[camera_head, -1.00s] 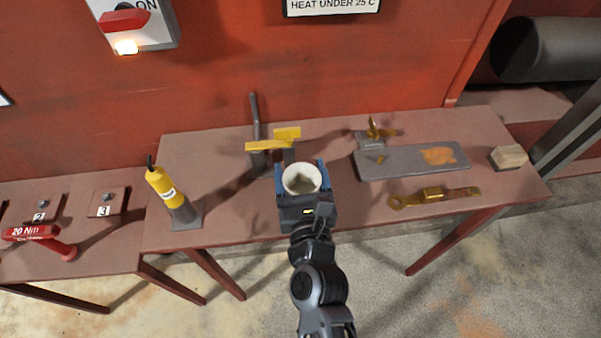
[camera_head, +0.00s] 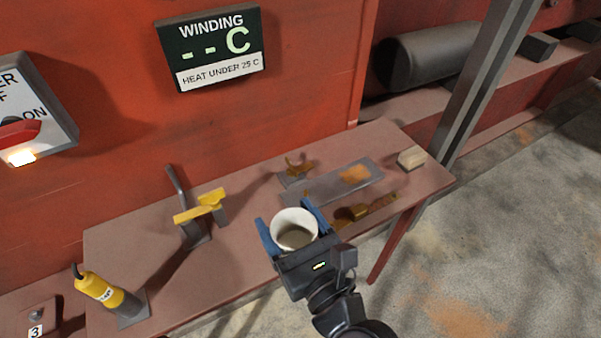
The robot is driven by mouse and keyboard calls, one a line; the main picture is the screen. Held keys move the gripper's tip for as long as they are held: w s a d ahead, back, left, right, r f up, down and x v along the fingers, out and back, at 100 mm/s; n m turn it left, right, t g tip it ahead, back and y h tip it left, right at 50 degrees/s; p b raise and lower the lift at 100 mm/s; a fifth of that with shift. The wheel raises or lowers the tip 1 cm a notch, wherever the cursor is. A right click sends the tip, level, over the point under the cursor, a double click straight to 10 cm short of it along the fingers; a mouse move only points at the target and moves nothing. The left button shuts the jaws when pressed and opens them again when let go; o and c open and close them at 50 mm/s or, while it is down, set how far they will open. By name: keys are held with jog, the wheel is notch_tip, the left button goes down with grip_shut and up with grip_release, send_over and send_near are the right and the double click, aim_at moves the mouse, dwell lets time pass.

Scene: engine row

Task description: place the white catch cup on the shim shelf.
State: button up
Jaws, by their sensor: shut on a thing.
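The white catch cup (camera_head: 294,229) is held upright between the blue fingers of my gripper (camera_head: 293,226). My gripper is shut on it, in front of and above the near edge of the reddish bench. The cup's open top faces the camera and its inside looks empty. No shelf in view carries a label, so I cannot tell which is the shim shelf. A reddish shelf (camera_head: 430,105) with a dark cylinder runs behind the post at upper right.
On the bench (camera_head: 140,240) stand a yellow-headed clamp (camera_head: 201,207), a yellow torch-like tool (camera_head: 101,290), a grey plate (camera_head: 325,187), a brass wrench (camera_head: 365,211) and a wooden block (camera_head: 411,158). A grey post (camera_head: 482,80) rises beyond the bench's right end. Floor at right is clear.

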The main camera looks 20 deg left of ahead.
jog(key=w+d+f+m+t+h, duration=0.2)
jog(key=w+d+f+m+h, duration=0.15)
jog(key=d, duration=0.75)
jog(key=w+d+f+m+t+h, duration=0.25)
jog(key=w+d+f+h, duration=0.2)
jog(key=d, duration=0.65)
jog(key=w+d+f+m+t+h, duration=0.25)
jog(key=d+f+m+h, duration=0.2)
jog(key=d, duration=0.65)
jog(key=s+d+f+h, duration=0.1)
jog(key=s+f, duration=0.3)
jog(key=f, duration=0.1)
jog(key=shift+s+f+g, duration=0.2)
jog(key=shift+s+g, duration=0.05)
jog(key=shift+g, duration=0.05)
